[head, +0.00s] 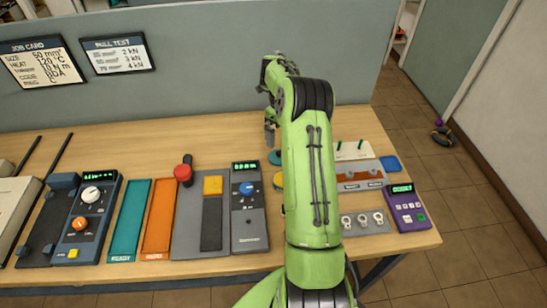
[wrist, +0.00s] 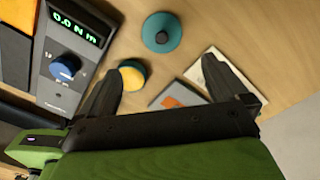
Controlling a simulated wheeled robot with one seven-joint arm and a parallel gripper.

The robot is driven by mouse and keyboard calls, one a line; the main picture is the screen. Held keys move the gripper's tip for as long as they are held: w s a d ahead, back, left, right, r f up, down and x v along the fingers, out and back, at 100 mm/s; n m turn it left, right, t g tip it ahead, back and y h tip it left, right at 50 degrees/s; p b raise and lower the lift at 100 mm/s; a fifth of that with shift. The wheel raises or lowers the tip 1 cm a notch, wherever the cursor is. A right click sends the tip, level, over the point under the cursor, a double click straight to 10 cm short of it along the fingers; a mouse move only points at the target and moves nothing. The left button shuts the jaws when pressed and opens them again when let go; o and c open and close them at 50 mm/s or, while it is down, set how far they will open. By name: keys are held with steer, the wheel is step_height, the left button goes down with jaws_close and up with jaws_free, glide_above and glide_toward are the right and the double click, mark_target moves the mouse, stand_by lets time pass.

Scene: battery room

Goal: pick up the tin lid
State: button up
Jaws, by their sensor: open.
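No object is plainly marked as the tin lid; two round lidded pieces could be it. One is a teal disc with a dark centre (wrist: 162,32), lying on the wooden table in the wrist view. The other has a yellow top with a teal side (wrist: 131,75), nearer the left finger. In the head view, the teal piece (head: 274,157) and the yellow piece (head: 278,180) are partly hidden behind my arm. My gripper (wrist: 165,70) is open and empty, its fingers spread wide. In the head view my gripper (head: 270,130) hangs near the teal piece, partly hidden.
A grey torque meter with a blue knob (head: 246,205) stands left of the round pieces. A teal tray (head: 129,220) and an orange tray (head: 159,216) lie further left. A purple meter (head: 406,208) stands at the right. A partition (head: 200,80) backs the table.

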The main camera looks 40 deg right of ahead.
mark_target(280, 153)
steer(key=f, duration=1.1)
steer(key=shift+w+d+f, duration=0.1)
steer(key=shift+w+d, duration=0.05)
steer(key=shift+d, duration=0.05)
steer(key=c, duration=0.9)
